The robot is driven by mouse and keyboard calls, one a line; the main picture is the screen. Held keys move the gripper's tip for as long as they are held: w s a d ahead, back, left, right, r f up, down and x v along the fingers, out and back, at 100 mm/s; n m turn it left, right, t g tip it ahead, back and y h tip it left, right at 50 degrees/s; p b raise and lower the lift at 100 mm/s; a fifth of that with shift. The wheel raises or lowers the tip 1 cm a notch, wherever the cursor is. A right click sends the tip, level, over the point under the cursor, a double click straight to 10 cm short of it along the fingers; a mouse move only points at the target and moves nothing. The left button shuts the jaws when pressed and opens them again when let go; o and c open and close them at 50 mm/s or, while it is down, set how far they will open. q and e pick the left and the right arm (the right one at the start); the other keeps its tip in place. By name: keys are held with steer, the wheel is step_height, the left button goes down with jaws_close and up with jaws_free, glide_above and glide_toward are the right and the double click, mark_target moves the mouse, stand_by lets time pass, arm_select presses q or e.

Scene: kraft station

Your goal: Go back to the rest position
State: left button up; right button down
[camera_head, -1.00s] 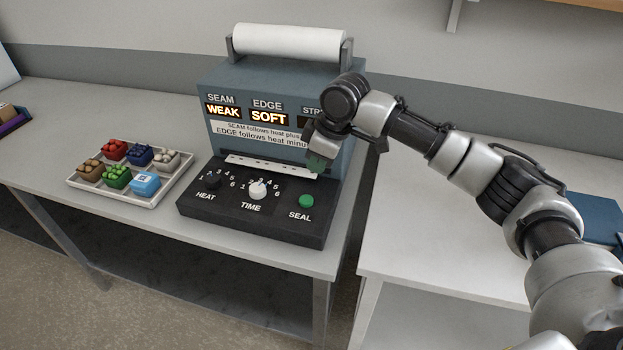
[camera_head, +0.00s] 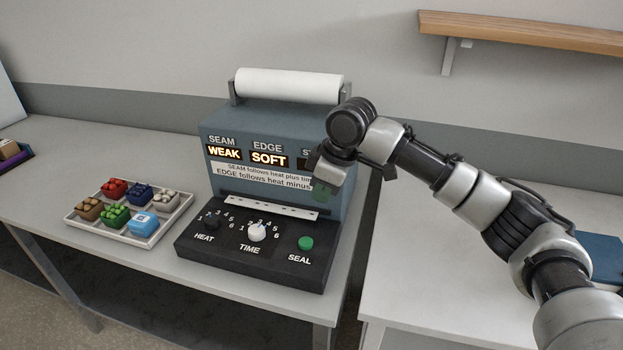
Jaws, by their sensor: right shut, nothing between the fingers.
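My right arm comes in from the right edge, and my right gripper (camera_head: 322,190) hangs in front of the right part of the sealing machine (camera_head: 225,130). The gripper is shut and empty, apart from the green SEAL button (camera_head: 306,243), which lies below it. It hides part of the machine's third display and the end of the printed label. The displays read SEAM WEAK and EDGE SOFT. The black HEAT knob (camera_head: 212,220) and the white TIME knob (camera_head: 257,232) are on the black front panel. My left gripper is not in view.
A white tray (camera_head: 150,241) with several coloured packs stands left of the machine. A gap separates this table from the right table (camera_head: 430,270), where a blue object (camera_head: 603,255) lies. A wooden shelf (camera_head: 520,32) is on the wall, upper right.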

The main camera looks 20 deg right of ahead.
steer(key=shift+m+t+y, duration=0.3)
steer(key=shift+m+y, duration=0.2)
steer(key=shift+y, duration=0.2)
steer(key=s+a+f, duration=0.3)
steer(key=s+f, duration=0.1)
steer(key=f, duration=0.1)
steer(key=s+a+f, duration=0.3)
steer(key=s+f, duration=0.2)
steer(key=f, duration=0.1)
steer(key=s+a+f, duration=0.3)
steer(key=s+f, duration=0.1)
steer(key=f, duration=0.1)
steer(key=shift+s+a+f, duration=0.25)
steer(key=shift+s+a, duration=0.1)
steer(key=shift+s, duration=0.05)
steer(key=s+d+f+m+t+h, duration=0.1)
steer(key=s+d+f+m+h, duration=0.25)
steer(key=s, duration=0.55)
steer(key=s+d+f+m, duration=0.2)
steer(key=s+d+m, duration=0.4)
steer(key=s, duration=0.4)
step_height(320, 180, down, 25)
steer(key=d+n+g, duration=0.1)
steer(key=n, duration=0.1)
steer(key=s+d+f+g, duration=0.1)
steer(key=s+d+f, duration=0.2)
steer(key=s+f, duration=1.3)
steer(key=shift+s+f+g+h, duration=0.3)
steer(key=shift+s+f+h, duration=0.1)
steer(key=shift+s, duration=0.15)
